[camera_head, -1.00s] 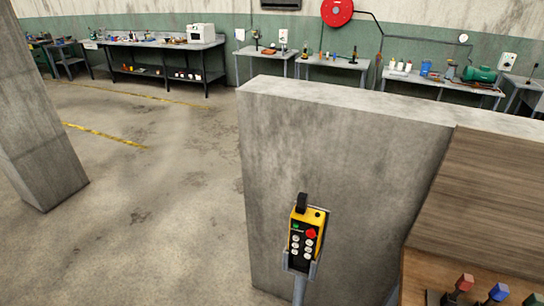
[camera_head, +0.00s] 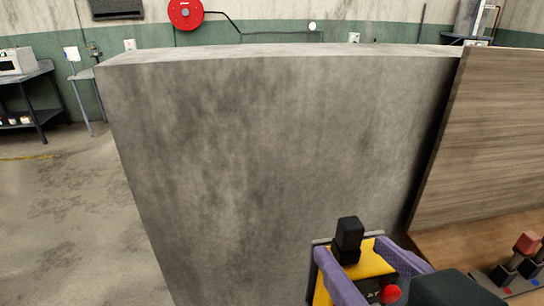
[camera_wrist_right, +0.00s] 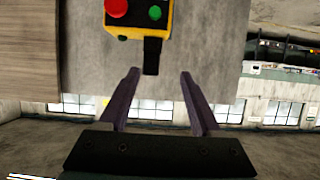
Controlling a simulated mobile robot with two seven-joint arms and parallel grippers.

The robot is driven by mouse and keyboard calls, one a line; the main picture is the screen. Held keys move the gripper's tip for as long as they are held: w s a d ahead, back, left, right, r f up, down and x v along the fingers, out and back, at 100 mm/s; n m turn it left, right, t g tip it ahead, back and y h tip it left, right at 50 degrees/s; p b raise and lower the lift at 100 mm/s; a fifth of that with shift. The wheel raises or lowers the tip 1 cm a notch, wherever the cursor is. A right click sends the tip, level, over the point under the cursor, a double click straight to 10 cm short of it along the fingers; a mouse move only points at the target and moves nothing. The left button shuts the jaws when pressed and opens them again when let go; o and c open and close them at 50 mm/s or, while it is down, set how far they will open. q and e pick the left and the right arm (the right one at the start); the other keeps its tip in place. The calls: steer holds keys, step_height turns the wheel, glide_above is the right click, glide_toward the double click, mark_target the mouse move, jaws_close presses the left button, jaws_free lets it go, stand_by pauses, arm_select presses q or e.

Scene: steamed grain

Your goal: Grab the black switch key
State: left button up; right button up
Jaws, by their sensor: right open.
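The black switch key (camera_head: 349,237) stands at the top end of the yellow remote control (camera_head: 372,262). In the right wrist view the key (camera_wrist_right: 152,57) sticks out of the yellow remote (camera_wrist_right: 172,30), which has a red and a green button. My right gripper (camera_head: 352,246) has purple fingers and is open. In the head view its fingers lie on either side of the key. In the wrist view the key's end is near the gap between the fingertips (camera_wrist_right: 160,74); I cannot tell if they touch it. The remote's lower part is hidden by my gripper. My left gripper is not in view.
A concrete wall (camera_head: 260,160) stands right behind the remote. To the right are a wooden panel (camera_head: 490,140) and a control board with levers (camera_head: 520,255). Open floor (camera_head: 60,220) lies to the left, with a workbench (camera_head: 35,90) farther back.

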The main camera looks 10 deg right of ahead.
mark_target(350, 237)
steer(key=x, duration=0.3)
steer(key=shift+w+d+p, duration=0.25)
steer(key=shift+d+p, duration=0.05)
steer(key=shift+p, duration=0.05)
steer(key=shift+w+f, duration=0.1)
steer(key=shift+w, duration=0.2)
steer(key=shift+d+p+x, duration=0.15)
steer(key=shift+p+x, duration=0.1)
steer(key=shift+x, duration=0.9)
steer(key=shift+d+p+x, duration=0.15)
steer(key=shift+p+x, duration=0.1)
steer(key=shift+x, duration=0.95)
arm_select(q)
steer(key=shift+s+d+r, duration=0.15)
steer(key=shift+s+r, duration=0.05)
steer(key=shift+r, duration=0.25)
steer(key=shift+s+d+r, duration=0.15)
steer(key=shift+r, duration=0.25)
arm_select(e)
steer(key=shift+c, duration=0.3)
steer(key=c, duration=0.9)
jaws_close()
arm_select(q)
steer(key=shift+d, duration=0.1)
